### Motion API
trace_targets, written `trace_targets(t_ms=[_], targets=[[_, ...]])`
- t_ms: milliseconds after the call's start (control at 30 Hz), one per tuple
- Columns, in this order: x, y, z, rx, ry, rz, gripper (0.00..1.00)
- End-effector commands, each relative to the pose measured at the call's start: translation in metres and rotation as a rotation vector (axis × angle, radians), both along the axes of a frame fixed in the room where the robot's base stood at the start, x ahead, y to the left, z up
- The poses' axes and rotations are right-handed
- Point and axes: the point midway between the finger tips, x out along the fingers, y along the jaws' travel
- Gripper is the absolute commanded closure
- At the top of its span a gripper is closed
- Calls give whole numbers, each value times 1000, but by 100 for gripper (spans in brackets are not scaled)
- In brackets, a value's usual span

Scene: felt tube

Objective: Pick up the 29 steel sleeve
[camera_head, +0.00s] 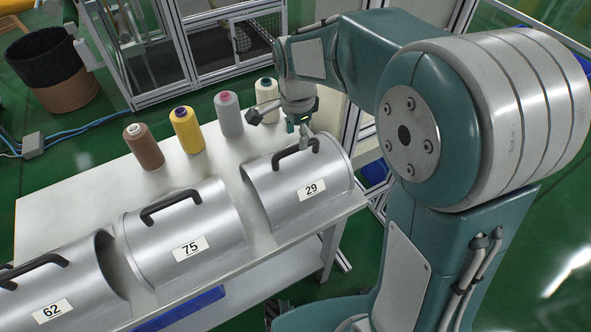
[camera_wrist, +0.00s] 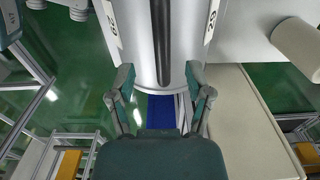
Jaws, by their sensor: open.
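The 29 steel sleeve (camera_head: 280,198) is a silver curved shell with a black handle (camera_head: 296,150) on top and a white "29" label (camera_head: 312,189). It lies at the right end of the white table. My gripper (camera_head: 308,134) is above the far right end of the handle, open and empty. In the wrist view, the sleeve (camera_wrist: 136,38) fills the upper middle, with its handle (camera_wrist: 161,40) upright in the picture. The fingers of my gripper (camera_wrist: 160,70) are spread to either side of the handle's near end. I cannot tell the height gap.
The 75 sleeve (camera_head: 200,222) and 62 sleeve (camera_head: 70,282) lie to the left on the table (camera_head: 60,212). Brown (camera_head: 145,150), yellow (camera_head: 187,130), grey (camera_head: 229,115) and cream (camera_head: 267,97) yarn cones stand behind. A metal frame cabinet is beyond the table.

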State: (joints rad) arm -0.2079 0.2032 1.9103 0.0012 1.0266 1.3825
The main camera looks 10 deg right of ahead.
Motion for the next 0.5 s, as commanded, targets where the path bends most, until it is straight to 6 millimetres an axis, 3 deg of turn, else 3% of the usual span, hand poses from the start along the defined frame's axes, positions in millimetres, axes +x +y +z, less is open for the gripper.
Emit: trace_targets(t_ms=[233, 500], targets=[[3, 2, -39, -2, 5, 0, 34], [3, 2, -49, -1, 1, 1, 34]])
